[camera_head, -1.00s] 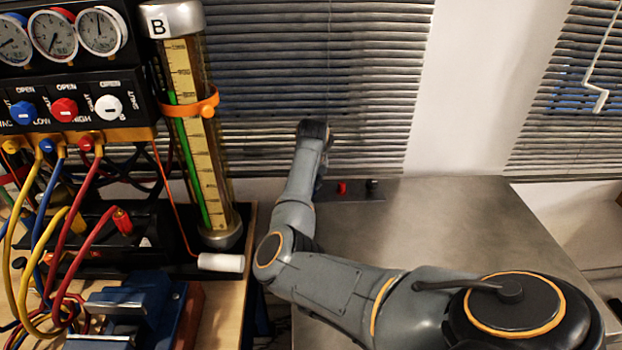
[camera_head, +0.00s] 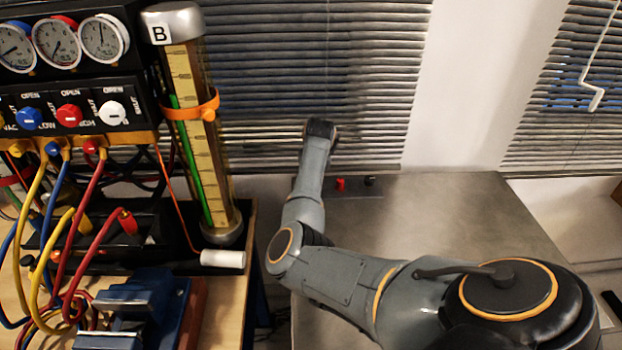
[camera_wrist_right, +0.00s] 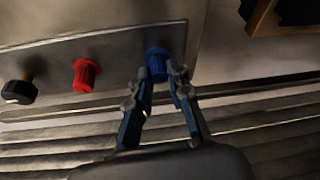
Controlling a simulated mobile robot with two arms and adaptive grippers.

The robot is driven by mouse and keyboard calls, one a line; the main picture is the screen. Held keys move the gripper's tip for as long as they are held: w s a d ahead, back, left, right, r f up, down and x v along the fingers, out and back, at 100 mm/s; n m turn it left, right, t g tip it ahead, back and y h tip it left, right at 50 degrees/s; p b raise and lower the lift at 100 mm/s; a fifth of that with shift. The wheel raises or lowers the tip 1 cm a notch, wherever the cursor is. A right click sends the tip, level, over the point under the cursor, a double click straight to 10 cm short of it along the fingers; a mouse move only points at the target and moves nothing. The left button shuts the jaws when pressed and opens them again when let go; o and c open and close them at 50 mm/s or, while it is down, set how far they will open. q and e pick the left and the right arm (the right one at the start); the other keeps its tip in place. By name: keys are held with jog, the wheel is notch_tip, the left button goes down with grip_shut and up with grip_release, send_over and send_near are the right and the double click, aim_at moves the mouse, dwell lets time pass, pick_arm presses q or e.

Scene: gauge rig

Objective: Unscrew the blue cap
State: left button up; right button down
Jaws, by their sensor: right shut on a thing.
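The blue cap (camera_wrist_right: 157,62) stands on a grey strip in the right wrist view, between the fingertips of my right gripper (camera_wrist_right: 157,80). The two blue-and-grey fingers lie on either side of the cap, shut on it. In the head view the blue cap and the right gripper are hidden by my right arm. My left gripper is in neither view.
A red cap (camera_wrist_right: 86,75) and a black knob (camera_wrist_right: 18,90) stand beside the blue cap on the same strip (camera_wrist_right: 115,50). Window blinds (camera_head: 300,80) are close behind. At left are the gauge rig (camera_head: 70,90), cylinder B (camera_head: 195,130) and hoses. The grey tabletop (camera_head: 430,220) is mostly clear.

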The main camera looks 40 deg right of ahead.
jog(key=shift+a+r+n+y+p, duration=0.15)
jog(key=shift+n+y+p, duration=0.55)
jog(key=shift+n+p, duration=0.85)
jog(key=shift+n+t+p, duration=0.3)
jog(key=shift+n, duration=0.35)
jog(key=shift+w+a+f+n+y, duration=0.1)
jog(key=shift+f+n+y, duration=0.1)
jog(key=shift+n+y, duration=0.15)
